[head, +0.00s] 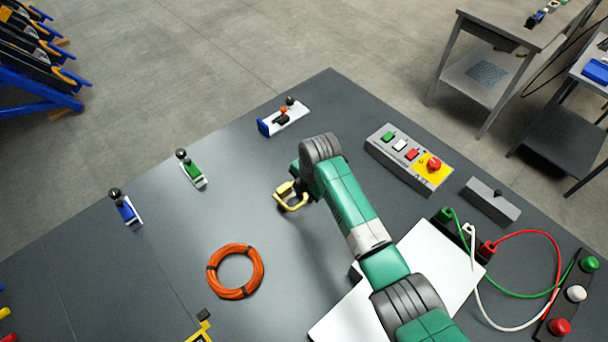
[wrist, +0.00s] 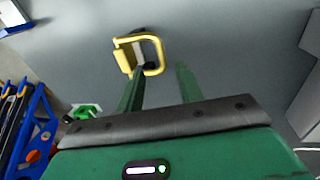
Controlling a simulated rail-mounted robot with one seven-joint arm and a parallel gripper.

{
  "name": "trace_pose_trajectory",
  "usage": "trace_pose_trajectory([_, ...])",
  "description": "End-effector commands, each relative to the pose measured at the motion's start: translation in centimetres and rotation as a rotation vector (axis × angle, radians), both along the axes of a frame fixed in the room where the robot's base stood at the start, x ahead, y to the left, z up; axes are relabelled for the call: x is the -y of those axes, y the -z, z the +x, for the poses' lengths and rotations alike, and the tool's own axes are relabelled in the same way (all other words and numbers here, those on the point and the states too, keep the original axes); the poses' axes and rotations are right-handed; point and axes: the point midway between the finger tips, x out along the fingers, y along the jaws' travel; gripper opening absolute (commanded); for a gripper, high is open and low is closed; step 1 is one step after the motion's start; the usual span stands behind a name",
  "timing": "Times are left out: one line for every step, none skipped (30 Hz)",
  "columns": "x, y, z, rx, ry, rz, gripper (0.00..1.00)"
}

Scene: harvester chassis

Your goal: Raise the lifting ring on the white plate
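A yellow ring-shaped handle (head: 291,197) shows left of my arm's front end, over the dark tabletop in the head view. It also shows in the wrist view (wrist: 158,52), just beyond my fingers. My gripper (wrist: 165,68) has its two green fingers apart with nothing between them. The left fingertip overlaps the ring's lower edge in the picture; I cannot tell whether they touch. A white plate (head: 340,318) lies at the lower right, partly covered by my arm. No lifting ring is visible on its uncovered part.
A grey button box (head: 378,151) stands right of my arm, with a small grey box (head: 490,201) beside it. Red, green and white cables run at the right. Three small switches stand at the far left edge. An orange cable coil (head: 235,271) lies left of my arm.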

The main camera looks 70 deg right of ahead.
Motion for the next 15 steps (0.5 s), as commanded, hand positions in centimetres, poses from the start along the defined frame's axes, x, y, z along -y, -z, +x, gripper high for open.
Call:
trace_pose_trajectory([0.0,0.1,-0.1,-0.002,-0.002,0.002,0.36])
trace_pose_trajectory([0.0,0.1,-0.1,-0.003,-0.002,0.002,0.36])
trace_pose_trajectory([0.0,0.1,-0.1,-0.002,-0.002,0.002,0.36])
trace_pose_trajectory([0.0,0.1,-0.1,-0.002,-0.002,0.002,0.36])
trace_pose_trajectory([0.0,0.1,-0.1,-0.002,-0.002,0.002,0.36])
trace_pose_trajectory([0.0,0.3,0.0,-0.002,-0.002,0.001,0.36])
trace_pose_trajectory([0.0,0.4,0.0,-0.002,-0.002,0.000,0.36])
trace_pose_trajectory([0.0,0.5,0.0,-0.002,-0.002,0.000,0.36])
trace_pose_trajectory([0.0,0.8,0.1,-0.002,-0.002,0.000,0.36])
trace_pose_trajectory([0.0,1.0,0.1,-0.002,-0.002,0.000,0.36])
trace_pose_trajectory([0.1,1.3,0.1,-0.002,-0.002,0.000,0.36])
trace_pose_trajectory([0.1,1.7,0.2,-0.002,-0.002,0.000,0.36])
trace_pose_trajectory([0.1,2.0,0.2,-0.002,-0.002,0.000,0.36])
trace_pose_trajectory([0.1,2.4,0.3,-0.002,-0.002,0.000,0.36])
trace_pose_trajectory([0.1,2.9,0.4,-0.002,-0.002,0.000,0.36])
